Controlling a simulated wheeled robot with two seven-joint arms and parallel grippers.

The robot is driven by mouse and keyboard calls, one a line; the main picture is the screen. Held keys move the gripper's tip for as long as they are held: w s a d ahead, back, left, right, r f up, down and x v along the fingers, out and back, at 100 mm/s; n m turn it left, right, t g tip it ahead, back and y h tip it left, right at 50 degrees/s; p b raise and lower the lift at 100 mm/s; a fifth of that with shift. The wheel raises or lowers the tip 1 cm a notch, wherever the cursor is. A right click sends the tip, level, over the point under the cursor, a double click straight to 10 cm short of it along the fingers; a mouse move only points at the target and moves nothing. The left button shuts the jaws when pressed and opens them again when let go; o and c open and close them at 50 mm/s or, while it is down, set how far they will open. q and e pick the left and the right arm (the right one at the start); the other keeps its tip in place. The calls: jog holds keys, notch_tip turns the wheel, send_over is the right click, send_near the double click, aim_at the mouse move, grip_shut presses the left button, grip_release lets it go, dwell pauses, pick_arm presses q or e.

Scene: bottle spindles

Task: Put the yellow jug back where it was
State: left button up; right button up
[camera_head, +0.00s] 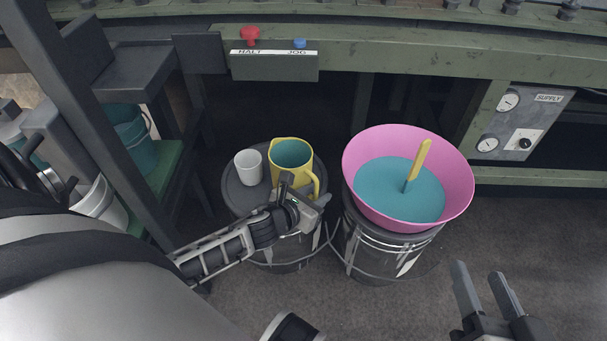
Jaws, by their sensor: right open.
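The yellow jug (275,157) is upright above or on the left drum's dark round top (236,200), with teal liquid inside. I cannot tell whether its base touches the top. My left gripper (303,194) is at the jug's near side, by its yellow handle on the right. The fingers partly cover the handle, and whether they are shut on it is unclear. My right gripper (482,275) is open and empty at the lower right, in front of the right drum.
A white cup (249,167) stands close left of the jug. A pink basin (457,175) of teal liquid with a yellow paddle (421,158) sits on the right drum (375,255). A box with red and blue buttons (275,67) hangs behind. The lower-right floor is clear.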

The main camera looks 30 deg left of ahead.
pick_arm(q)
jog(key=p+v, duration=0.2)
jog(key=v, duration=0.9)
jog(key=shift+s+p, duration=0.35)
jog(key=shift+s, duration=0.05)
pick_arm(e)
jog(key=shift+s+d+f+n+g+h, duration=0.2)
jog(key=shift+d+f+g+h, duration=0.1)
jog(key=shift+f, duration=0.2)
jog(key=shift+s+d+f+n+g+h, duration=0.2)
jog(key=shift+f+g+h, duration=0.1)
jog(key=shift+f, duration=0.15)
pick_arm(q)
jog(key=shift+r, duration=0.1)
pick_arm(e)
jog(key=shift+w+r, duration=0.1)
jog(key=shift+w, duration=0.05)
